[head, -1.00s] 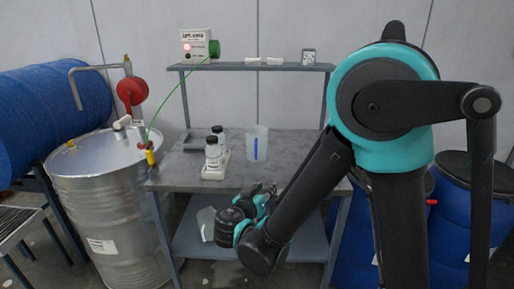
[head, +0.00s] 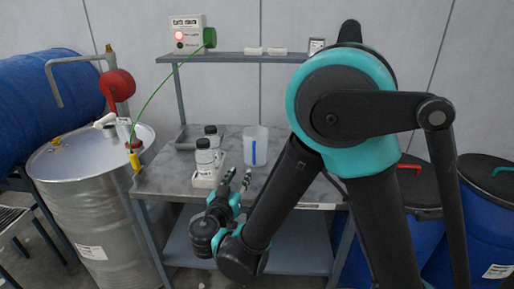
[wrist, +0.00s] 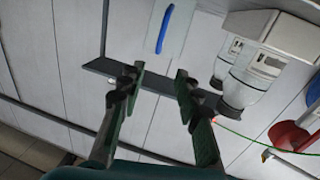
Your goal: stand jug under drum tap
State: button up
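The jug (head: 256,147) is translucent with a blue stripe and stands upright on the grey bench (head: 300,180). It also shows in the wrist view (wrist: 172,30), cut off by the top edge. My gripper (head: 237,178) is open and empty, in front of and below the jug, apart from it. Its two fingers also show spread in the wrist view (wrist: 160,70). A blue drum (head: 45,110) lies on its side at the left. I cannot make out a tap on it. A grey hooked pipe (head: 52,85) and a red round part (head: 117,85) are near it.
A steel drum (head: 90,195) with a yellow clamp (head: 135,160) stands left of the bench; a green wire runs to a wall box (head: 187,35). A shelf (head: 235,56) spans the bench back. Blue drums (head: 490,215) stand right.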

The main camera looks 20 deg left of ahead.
jog(key=w, duration=1.6)
jog(key=shift+w+a, duration=0.25)
jog(key=shift+w, duration=0.05)
grip_shut()
